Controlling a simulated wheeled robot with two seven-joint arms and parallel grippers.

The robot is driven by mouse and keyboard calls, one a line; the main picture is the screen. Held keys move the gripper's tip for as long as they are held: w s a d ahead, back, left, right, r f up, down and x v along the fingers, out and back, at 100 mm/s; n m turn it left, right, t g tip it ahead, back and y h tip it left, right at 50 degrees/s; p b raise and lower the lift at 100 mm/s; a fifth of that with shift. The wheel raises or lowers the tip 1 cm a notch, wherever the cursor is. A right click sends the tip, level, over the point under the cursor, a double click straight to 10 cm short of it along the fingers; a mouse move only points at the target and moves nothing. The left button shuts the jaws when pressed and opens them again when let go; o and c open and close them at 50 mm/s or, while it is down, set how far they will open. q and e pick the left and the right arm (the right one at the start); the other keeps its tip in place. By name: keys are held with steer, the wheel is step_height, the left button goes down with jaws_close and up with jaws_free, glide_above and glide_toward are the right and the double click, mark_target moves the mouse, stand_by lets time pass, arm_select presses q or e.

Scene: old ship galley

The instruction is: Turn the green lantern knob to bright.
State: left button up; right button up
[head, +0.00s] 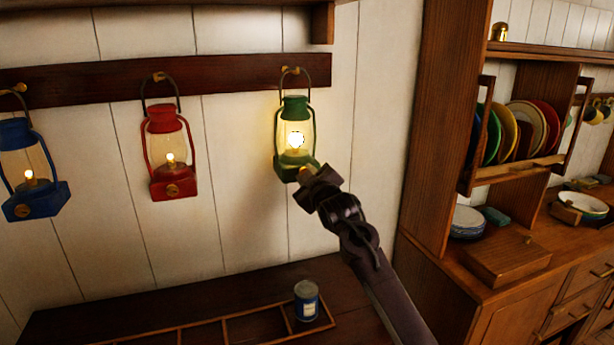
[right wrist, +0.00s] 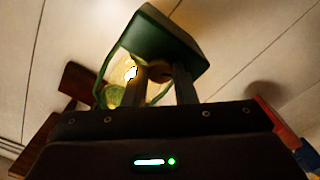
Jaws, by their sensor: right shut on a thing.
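The green lantern (head: 294,137) hangs from a peg on the dark wall rail. Its flame glows large and bright, more than those in the other two lanterns. My right gripper (head: 310,178) is at the lantern's base and is shut on its knob, which the fingers mostly hide. In the right wrist view the green lantern (right wrist: 160,45) appears at a steep angle, with the gripper's two fingers (right wrist: 168,88) reaching to it. The knob's exact angle cannot be seen. My left gripper is not in view.
A red lantern (head: 172,155) and a blue lantern (head: 30,170) hang to the left with small flames. A wooden dresser (head: 440,140) with a plate rack is at the right.

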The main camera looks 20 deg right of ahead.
steer(key=shift+f, duration=0.15)
steer(key=o, duration=1)
steer(key=s+b, duration=0.3)
steer(key=s, duration=0.4)
steer(key=shift+s+d, duration=0.15)
steer(key=shift+s, duration=0.2)
